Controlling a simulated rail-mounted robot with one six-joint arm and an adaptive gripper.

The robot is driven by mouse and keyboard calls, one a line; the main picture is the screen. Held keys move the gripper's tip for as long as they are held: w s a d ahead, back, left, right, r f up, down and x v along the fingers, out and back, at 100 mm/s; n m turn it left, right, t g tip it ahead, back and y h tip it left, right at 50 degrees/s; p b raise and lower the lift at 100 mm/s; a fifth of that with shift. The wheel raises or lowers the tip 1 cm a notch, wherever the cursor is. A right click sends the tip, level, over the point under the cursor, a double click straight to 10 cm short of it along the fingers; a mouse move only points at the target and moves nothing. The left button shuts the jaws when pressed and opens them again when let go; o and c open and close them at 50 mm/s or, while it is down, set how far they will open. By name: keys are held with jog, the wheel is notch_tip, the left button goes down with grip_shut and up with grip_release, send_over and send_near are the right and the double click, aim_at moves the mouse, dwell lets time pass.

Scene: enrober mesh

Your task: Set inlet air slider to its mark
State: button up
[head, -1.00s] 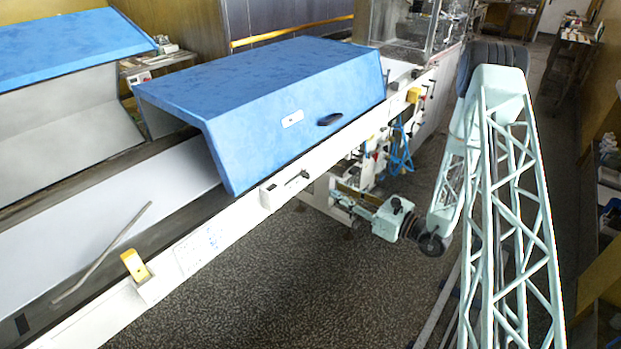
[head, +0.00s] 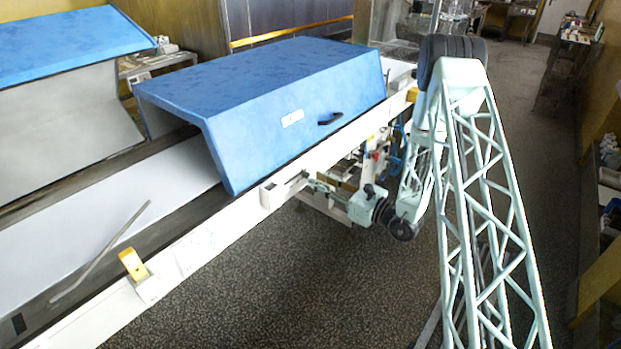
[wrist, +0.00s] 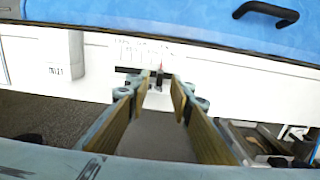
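The inlet air slider (wrist: 158,80) shows in the wrist view as a small dark knob on the white rail, at the right end of a black horizontal slot (wrist: 128,70). A thin red line (wrist: 160,67) stands just above the knob, below a printed scale (wrist: 148,48). My gripper (wrist: 157,88) is open, its two tan-padded fingers spread left and right of the knob. Whether the fingertips reach beside the knob or stop short is unclear. In the head view my gripper (head: 314,184) points at the rail, and the knob is too small to make out.
The blue hood (head: 260,95) with a black handle (head: 330,118) overhangs the rail. A white box (wrist: 62,52) sits on the rail left of the slot. Machine parts and hoses (head: 375,160) lie to the right. A yellow-topped bracket (head: 132,264) stands further left.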

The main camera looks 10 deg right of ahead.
aim_at(306, 175)
jog(key=shift+x, duration=1.95)
grip_shut()
